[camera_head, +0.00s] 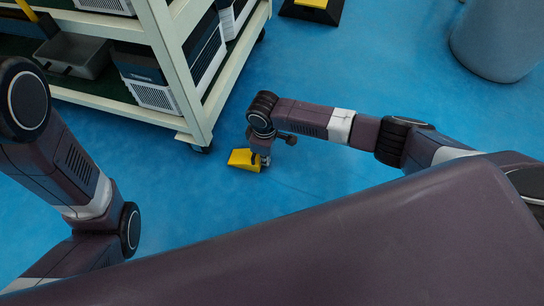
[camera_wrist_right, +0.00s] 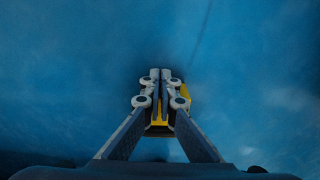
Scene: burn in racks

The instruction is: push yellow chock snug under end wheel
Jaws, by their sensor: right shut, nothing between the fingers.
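The yellow chock (camera_head: 243,160) lies on the blue floor, to the right of the rack's end wheel (camera_head: 202,149) and apart from it, with bare floor between them. My right gripper (camera_head: 265,164) points down at the right end of the chock, shut and empty. In the right wrist view its closed fingertips (camera_wrist_right: 161,74) cover much of the chock (camera_wrist_right: 185,92), whose yellow shows beside and below them. I cannot tell whether they touch it. My left arm shows at the left, but its gripper is out of view.
The cream rack (camera_head: 192,88) holds grey and dark units and a grey tray (camera_head: 75,55) on its shelves. Another wheel (camera_head: 261,34) shows at its far corner. A grey cylindrical bin (camera_head: 500,40) stands at the upper right. The floor around the chock is clear.

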